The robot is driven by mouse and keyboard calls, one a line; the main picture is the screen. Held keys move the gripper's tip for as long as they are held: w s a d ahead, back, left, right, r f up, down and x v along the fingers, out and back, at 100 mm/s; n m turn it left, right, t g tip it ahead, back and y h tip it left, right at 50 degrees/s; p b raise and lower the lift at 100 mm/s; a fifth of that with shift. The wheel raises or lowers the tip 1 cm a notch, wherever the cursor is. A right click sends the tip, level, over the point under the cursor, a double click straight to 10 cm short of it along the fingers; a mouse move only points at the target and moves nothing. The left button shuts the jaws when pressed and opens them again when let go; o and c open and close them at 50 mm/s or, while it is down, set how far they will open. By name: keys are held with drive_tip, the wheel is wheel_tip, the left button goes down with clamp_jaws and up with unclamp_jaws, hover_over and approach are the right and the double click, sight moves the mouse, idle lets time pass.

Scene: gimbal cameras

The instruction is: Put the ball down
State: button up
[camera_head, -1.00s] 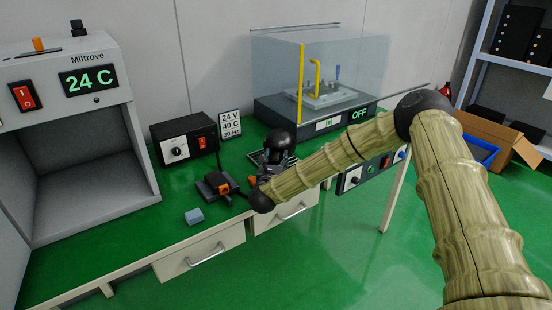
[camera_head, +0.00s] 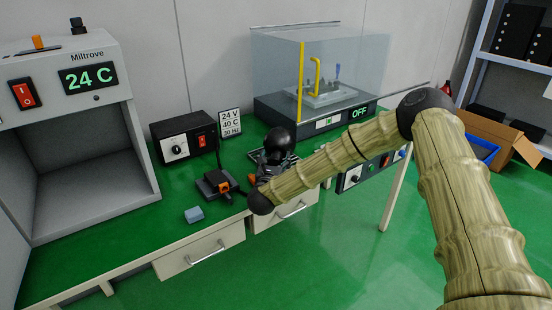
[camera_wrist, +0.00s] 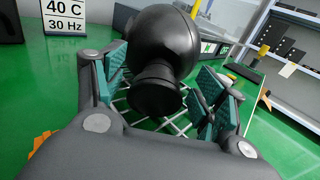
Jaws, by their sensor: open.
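A glossy black ball (camera_head: 279,139) with a short dark neck stands at the back of my gripper in the head view. In the wrist view the ball (camera_wrist: 160,42) fills the upper middle, its neck pointing toward me. My gripper (camera_wrist: 163,85) is open, with one green-padded finger on each side of the ball and neck. I see gaps between pads and neck. Pale wire mesh (camera_wrist: 181,126) shows below the ball; whether the ball rests on it is hidden. In the head view my gripper (camera_head: 270,168) is partly hidden by my arm.
A black power box (camera_head: 185,137) and a sign (camera_head: 230,123) stand behind on the green bench. A small device with an orange part (camera_head: 219,186) and a blue-grey block (camera_head: 194,214) lie left of my gripper. A clear-covered machine (camera_head: 315,75) stands behind right.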

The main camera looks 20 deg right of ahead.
drive_tip(key=b+v, duration=0.1)
drive_tip(key=v, duration=0.9)
drive_tip(key=shift+s+a+b, duration=0.1)
drive_tip(key=shift+s+b, duration=0.1)
drive_tip(key=shift+b, duration=0.1)
